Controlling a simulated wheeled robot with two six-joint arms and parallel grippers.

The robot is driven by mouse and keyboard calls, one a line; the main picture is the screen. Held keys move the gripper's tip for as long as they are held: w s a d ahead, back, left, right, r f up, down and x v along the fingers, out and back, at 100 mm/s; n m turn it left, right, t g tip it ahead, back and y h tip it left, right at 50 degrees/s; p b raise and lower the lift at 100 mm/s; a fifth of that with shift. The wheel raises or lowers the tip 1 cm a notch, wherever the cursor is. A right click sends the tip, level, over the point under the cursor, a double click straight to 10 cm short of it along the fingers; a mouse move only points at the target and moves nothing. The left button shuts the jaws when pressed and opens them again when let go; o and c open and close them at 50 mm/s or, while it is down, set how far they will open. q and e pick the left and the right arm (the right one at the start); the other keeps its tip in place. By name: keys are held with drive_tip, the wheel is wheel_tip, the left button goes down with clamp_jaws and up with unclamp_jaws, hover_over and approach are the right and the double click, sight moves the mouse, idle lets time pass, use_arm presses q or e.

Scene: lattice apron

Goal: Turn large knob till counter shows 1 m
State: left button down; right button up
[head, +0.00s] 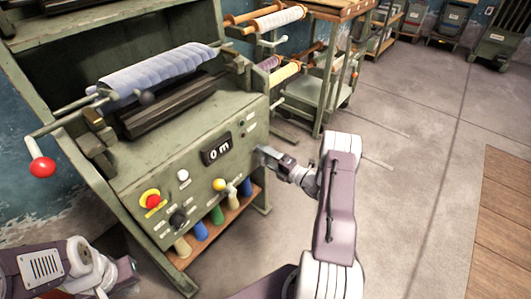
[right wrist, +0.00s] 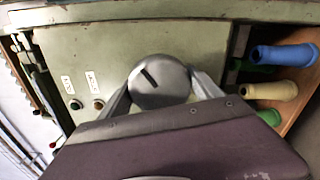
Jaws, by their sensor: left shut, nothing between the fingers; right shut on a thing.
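The counter (head: 216,149) on the green machine's front panel reads 0 m. The large knob (right wrist: 158,74) is a round grey dial with a dark pointer line tilted to the upper left in the right wrist view. My right gripper (right wrist: 160,97) is shut on it, one finger on each side. In the head view my right gripper (head: 262,154) is at the panel's right end and hides the knob. My left gripper (head: 130,274) is shut and empty at the lower left, apart from the panel.
A blue fabric roll (head: 155,72) lies above. Coloured cones (head: 217,213) stand below. Open floor (head: 420,120) lies right.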

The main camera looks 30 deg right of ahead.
drive_tip(key=shift+m, duration=0.4)
drive_tip(key=o, duration=1.4)
drive_tip(key=p+v, duration=0.3)
drive_tip(key=v, duration=0.6)
